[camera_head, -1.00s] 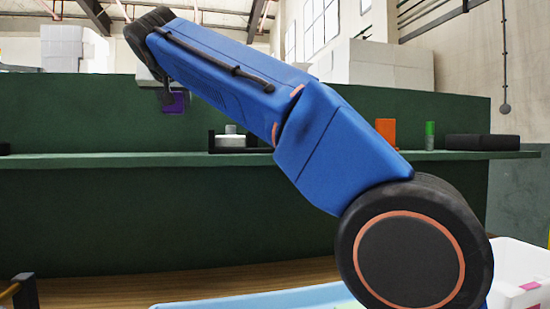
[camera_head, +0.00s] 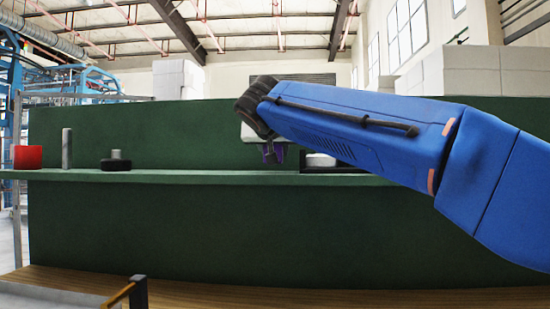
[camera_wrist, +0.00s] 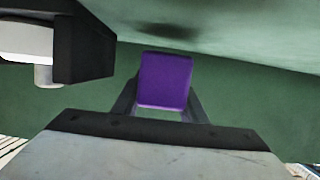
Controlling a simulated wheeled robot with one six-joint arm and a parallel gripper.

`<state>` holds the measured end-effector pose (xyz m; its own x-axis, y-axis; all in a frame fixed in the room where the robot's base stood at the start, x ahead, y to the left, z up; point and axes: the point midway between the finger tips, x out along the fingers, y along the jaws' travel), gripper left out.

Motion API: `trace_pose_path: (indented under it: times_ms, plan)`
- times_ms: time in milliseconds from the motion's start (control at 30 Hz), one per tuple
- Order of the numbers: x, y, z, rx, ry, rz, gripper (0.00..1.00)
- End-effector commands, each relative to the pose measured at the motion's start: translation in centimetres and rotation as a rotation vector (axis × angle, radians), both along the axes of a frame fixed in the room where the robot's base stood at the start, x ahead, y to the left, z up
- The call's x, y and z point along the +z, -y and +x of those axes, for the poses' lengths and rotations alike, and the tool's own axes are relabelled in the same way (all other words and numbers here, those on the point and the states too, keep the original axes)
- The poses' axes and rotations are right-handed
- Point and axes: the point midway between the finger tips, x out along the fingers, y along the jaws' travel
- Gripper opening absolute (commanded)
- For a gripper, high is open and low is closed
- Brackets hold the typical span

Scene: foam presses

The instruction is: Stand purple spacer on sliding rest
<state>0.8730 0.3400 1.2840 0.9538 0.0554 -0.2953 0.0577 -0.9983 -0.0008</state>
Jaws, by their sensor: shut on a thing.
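My gripper (camera_head: 273,155) is shut on the purple spacer (camera_wrist: 165,80), which sits between its two dark fingers in the wrist view. In the head view only a small part of the purple spacer (camera_head: 267,153) shows, just above the green shelf. To its right is a white block in a black frame (camera_head: 345,169), which looks like the sliding rest; my arm hides much of it. In the wrist view the black frame (camera_wrist: 85,45) and white block (camera_wrist: 28,40) are at upper left, apart from the spacer.
The green shelf (camera_head: 200,177) runs along a green wall. A black round piece (camera_head: 116,164), a grey cylinder (camera_head: 67,148) and a red block (camera_head: 27,157) stand to the left. The shelf between the round piece and my gripper is clear.

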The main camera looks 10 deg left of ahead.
Motion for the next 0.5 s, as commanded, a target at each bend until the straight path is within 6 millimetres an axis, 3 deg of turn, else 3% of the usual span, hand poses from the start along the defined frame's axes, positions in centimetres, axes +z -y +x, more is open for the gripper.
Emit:
trace_pose_path:
  times_ms: [167, 500]
  plan:
    - [-1.9, 0.0, 0.0, -0.001, -0.001, -0.001, 0.15]
    - [-2.2, 0.0, 0.0, 0.0, 0.0, 0.0, 0.15]
